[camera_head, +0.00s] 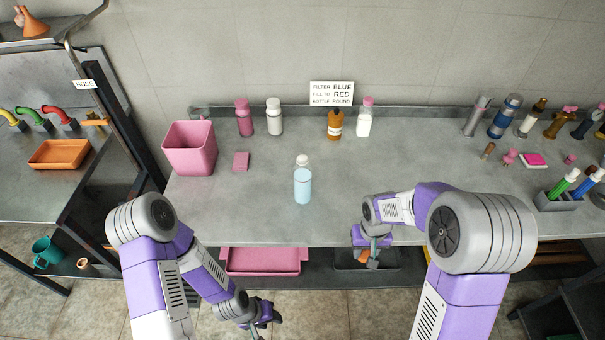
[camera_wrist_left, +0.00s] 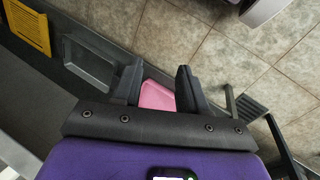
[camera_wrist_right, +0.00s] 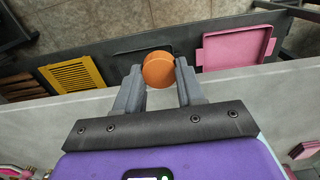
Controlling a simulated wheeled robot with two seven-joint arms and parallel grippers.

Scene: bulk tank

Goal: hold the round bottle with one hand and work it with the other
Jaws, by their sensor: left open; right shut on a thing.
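A clear bottle (camera_head: 303,186) with pale blue liquid and a white cap stands upright near the front middle of the bench. A squat amber bottle (camera_head: 335,127) with a pale label stands at the back; I cannot tell for sure which bottle is the round one. My right gripper (camera_head: 372,261) is at the bench's front edge, shut on a small orange-brown round piece (camera_wrist_right: 158,70). The piece also shows in the head view (camera_head: 364,256). My left gripper (camera_head: 268,322) is low in front of the bench, open and empty; its spread fingers show in the left wrist view (camera_wrist_left: 157,84).
A pink bin (camera_head: 190,150) and pink block (camera_head: 241,161) are at the bench's left. Pink (camera_head: 244,121), white (camera_head: 274,120) and pink-capped (camera_head: 365,121) bottles stand at the back. A pink tray (camera_head: 264,262) lies below the front edge. The bench's middle is mostly clear.

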